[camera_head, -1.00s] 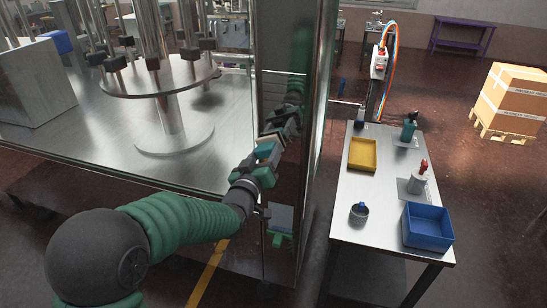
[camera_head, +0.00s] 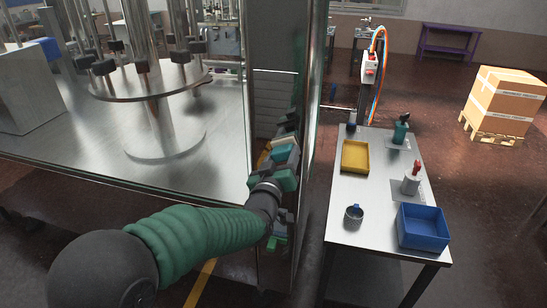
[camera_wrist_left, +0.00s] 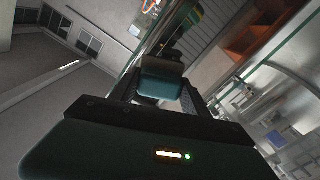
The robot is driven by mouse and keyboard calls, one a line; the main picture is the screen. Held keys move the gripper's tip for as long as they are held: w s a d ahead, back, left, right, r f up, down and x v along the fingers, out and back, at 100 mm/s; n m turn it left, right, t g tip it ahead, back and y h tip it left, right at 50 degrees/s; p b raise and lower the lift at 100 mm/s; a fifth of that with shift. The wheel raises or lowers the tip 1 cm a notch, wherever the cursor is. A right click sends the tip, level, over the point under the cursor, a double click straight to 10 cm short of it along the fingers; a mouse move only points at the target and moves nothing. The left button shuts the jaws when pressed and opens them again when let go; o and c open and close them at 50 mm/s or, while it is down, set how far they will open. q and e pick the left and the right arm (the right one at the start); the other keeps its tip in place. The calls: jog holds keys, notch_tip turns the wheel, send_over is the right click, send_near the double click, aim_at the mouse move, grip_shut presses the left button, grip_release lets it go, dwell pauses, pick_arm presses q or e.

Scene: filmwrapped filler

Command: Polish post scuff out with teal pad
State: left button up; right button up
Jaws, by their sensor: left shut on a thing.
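The post (camera_head: 277,75) is a tall, dark, glossy column at the corner of the glazed machine, and it mirrors part of my arm. My left gripper (camera_head: 284,158) is at the front face of the post, below mid-picture in the head view. In the left wrist view, a teal pad (camera_wrist_left: 160,82) sits between the two dark fingers of my left gripper (camera_wrist_left: 160,100), which is shut on it. I cannot tell whether the pad touches the post. I cannot make out a scuff; the gripper covers part of the face. My right gripper is not in view.
A round steel stand (camera_head: 150,90) is behind the glass at left. Boxes on a pallet (camera_head: 490,128) stand far right.

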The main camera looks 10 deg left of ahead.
pick_arm(q)
jog(key=shift+d+f+b, duration=0.1)
jog(key=shift+d+b, duration=0.05)
jog(key=shift+b, duration=0.2)
jog(key=shift+a, duration=0.45)
jog(key=shift+w+a+b, duration=0.1)
jog(key=shift+a+b, duration=0.55)
jog(key=shift+a, duration=0.7)
jog(key=shift+a+b, duration=0.6)
jog(key=shift+a, duration=1.2)
